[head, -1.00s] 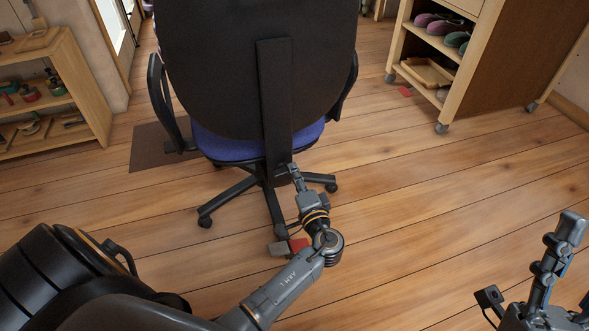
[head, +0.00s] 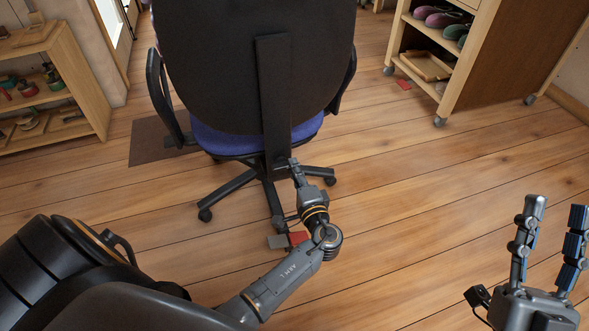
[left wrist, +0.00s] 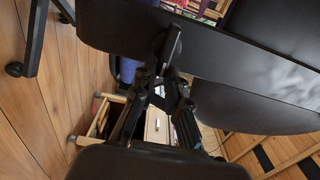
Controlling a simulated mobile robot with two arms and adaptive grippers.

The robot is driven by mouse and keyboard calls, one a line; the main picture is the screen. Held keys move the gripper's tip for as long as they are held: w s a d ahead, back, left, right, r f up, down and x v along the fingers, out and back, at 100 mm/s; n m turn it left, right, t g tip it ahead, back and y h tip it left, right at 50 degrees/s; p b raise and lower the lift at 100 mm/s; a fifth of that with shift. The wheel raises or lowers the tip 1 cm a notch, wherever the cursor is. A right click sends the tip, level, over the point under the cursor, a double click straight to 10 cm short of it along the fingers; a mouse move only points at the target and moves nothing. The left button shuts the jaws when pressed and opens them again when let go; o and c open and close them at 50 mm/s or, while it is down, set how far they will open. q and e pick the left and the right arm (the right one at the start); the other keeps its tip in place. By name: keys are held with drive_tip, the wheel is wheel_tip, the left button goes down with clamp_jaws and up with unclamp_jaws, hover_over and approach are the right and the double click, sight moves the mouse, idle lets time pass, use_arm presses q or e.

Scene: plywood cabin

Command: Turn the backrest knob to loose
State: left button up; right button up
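The office chair stands with its black backrest (head: 225,70) toward me; a dark upright bar (head: 273,95) runs down its middle to below the blue seat (head: 215,140). My left gripper (head: 294,167) is at the lower end of this bar, by its right edge. In the left wrist view, the fingers of my left gripper (left wrist: 163,76) stand apart, with a small dark knob-like part (left wrist: 172,42) at their tips. I cannot tell whether they touch it or grip it. My right gripper (head: 556,208) is open and empty at the lower right, far from the chair.
A shelf (head: 85,85) stands left, a wheeled cabinet (head: 510,55) right.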

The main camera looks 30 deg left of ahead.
use_arm(q)
drive_tip(key=shift+o, duration=1.4)
drive_tip(key=shift+s, duration=0.1)
drive_tip(key=v, duration=1.2)
